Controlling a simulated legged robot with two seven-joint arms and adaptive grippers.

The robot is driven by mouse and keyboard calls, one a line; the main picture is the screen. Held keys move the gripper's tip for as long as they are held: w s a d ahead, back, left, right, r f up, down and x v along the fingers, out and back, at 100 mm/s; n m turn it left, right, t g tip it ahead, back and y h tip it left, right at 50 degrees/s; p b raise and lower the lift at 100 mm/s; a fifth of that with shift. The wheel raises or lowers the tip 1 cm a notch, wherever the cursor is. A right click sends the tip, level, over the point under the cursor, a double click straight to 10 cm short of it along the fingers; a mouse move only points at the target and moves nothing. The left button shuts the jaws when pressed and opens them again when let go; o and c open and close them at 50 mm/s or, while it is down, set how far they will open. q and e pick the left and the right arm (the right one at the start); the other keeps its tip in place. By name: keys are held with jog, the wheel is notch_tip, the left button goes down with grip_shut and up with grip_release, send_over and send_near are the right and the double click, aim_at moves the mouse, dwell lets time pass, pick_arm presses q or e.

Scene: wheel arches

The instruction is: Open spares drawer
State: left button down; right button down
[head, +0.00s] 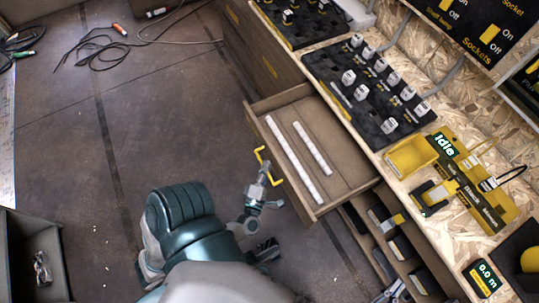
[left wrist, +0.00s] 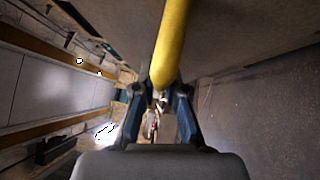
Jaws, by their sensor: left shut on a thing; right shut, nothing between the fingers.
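The spares drawer (head: 345,172) is a brown drawer pulled out from under the workbench. Its inside shows, with two white strips (head: 294,160) lying in it. A yellow bar handle (head: 277,178) is on its front. My left gripper (head: 265,172) is at the handle, shut on it. In the left wrist view the yellow handle (left wrist: 170,45) runs between the dark fingers of my left gripper (left wrist: 163,90). A small grey part at the bottom edge, beside the lower shelves, looks like my right gripper (head: 393,289); it is shut and empty, partly cut off.
Below the bench, shelves (head: 385,232) hold several dark boxes right of the drawer. The bench top carries a black socket board (head: 368,90) and a yellow tray (head: 412,155). A grey bin (head: 28,255) stands at lower left.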

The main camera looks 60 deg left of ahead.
pick_arm(q)
jog(key=shift+s+d+f, duration=0.1)
jog(key=shift+d+f, duration=0.05)
jog(key=shift+f, duration=0.2)
jog(key=c, duration=1.2)
grip_release()
jog(key=shift+r, duration=0.1)
jog(key=shift+r, duration=0.1)
jog(key=v, duration=1.1)
jog(key=shift+s+d, duration=0.3)
jog(key=shift+f, duration=0.2)
